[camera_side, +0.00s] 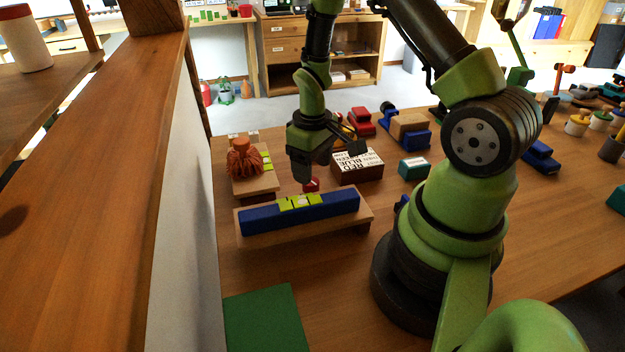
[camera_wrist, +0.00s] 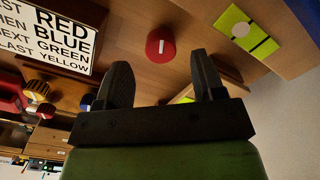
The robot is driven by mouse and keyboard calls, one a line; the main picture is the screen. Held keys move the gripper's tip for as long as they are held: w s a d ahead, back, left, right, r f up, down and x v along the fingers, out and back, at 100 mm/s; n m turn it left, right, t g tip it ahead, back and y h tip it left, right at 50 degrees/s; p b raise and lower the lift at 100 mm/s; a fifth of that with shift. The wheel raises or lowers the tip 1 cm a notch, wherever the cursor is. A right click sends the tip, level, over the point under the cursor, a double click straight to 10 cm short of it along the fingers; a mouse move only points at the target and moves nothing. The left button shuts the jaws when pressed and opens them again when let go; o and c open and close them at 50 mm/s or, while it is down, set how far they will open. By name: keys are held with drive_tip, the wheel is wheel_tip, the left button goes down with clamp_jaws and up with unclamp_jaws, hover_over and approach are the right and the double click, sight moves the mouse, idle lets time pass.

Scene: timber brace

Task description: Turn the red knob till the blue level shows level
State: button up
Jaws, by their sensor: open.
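The red knob (camera_side: 311,184) sits just behind the blue level (camera_side: 340,206) in the side view. In the wrist view the red knob (camera_wrist: 161,46) is round with a short white mark. The blue level lies along a raised wooden board (camera_side: 270,238) and has yellow-green sections on top; its bubble is too small to read. My gripper (camera_side: 325,165) is above and behind the knob, apart from it. In the wrist view my gripper (camera_wrist: 163,78) is open and empty, with the knob beyond the gap between its fingertips.
A brown box with a colour-order sign (camera_side: 357,163) stands close to the right of my gripper. A wooden board with an orange tufted thing (camera_side: 243,160) is to the left. A green mat (camera_side: 265,320) lies at the front. A teal block (camera_side: 414,168) stands farther right.

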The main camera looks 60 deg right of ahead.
drive_tip(key=shift+f, duration=2.15)
drive_tip(key=shift+c, duration=0.4)
drive_tip(key=c, duration=0.9)
drive_tip(key=shift+o, duration=0.2)
drive_tip(key=shift+a+m, duration=0.1)
drive_tip(key=shift+m, duration=2.7)
drive_tip(key=o, duration=0.9)
